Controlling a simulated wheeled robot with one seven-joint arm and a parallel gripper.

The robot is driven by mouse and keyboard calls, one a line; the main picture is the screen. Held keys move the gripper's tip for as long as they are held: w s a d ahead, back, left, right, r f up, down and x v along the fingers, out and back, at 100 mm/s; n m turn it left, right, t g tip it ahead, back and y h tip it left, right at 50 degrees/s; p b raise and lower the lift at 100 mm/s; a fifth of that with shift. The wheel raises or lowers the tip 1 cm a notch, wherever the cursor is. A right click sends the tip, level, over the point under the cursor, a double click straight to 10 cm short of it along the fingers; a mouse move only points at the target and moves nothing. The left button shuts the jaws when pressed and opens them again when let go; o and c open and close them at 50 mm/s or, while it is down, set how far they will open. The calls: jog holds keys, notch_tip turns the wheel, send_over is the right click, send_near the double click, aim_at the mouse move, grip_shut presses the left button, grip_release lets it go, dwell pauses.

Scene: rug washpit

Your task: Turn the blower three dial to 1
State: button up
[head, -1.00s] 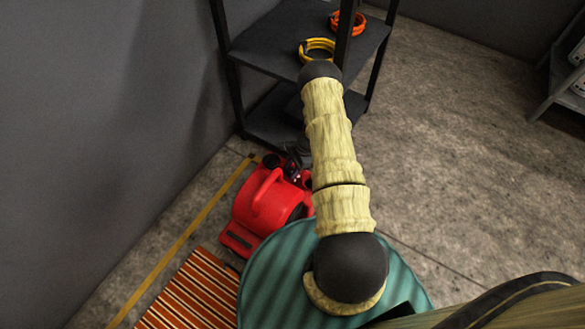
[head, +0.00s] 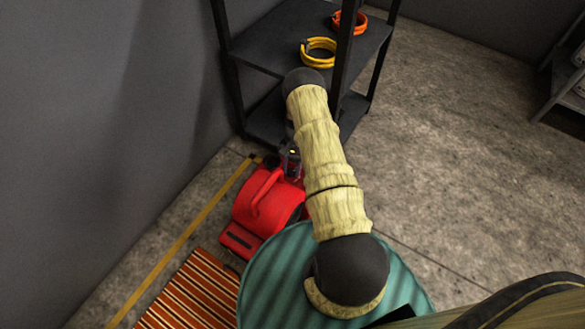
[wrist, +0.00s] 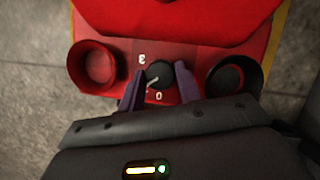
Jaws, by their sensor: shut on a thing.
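The blower (head: 262,205) is a red machine standing on the floor by the left wall, its top partly behind my arm in the head view. In the wrist view its red panel (wrist: 190,55) carries a round black dial (wrist: 160,72) with a white pointer line. The pointer aims to the lower left, between the printed 0 below and the 3 at upper left. Any marks between these are hidden by the left finger. My gripper (wrist: 159,80) is shut on the dial, a purple finger on each side. In the head view the gripper (head: 291,160) is small and dark.
A black shelf rack (head: 270,45) with a yellow coil (head: 318,63) and an orange coil stands just behind the blower. A striped rug (head: 190,293) and a ribbed teal round thing (head: 262,285) lie nearer.

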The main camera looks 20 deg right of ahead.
aim_at(292, 169)
jog(key=shift+w+n+h, duration=0.1)
jog(key=shift+n+h, duration=0.2)
jog(key=shift+n, duration=0.5)
jog(key=o, duration=1)
jog(key=shift+c, duration=0.2)
jog(key=shift+r, duration=0.15)
notch_tip(292, 169, up, 10)
jog(key=p, duration=0.4)
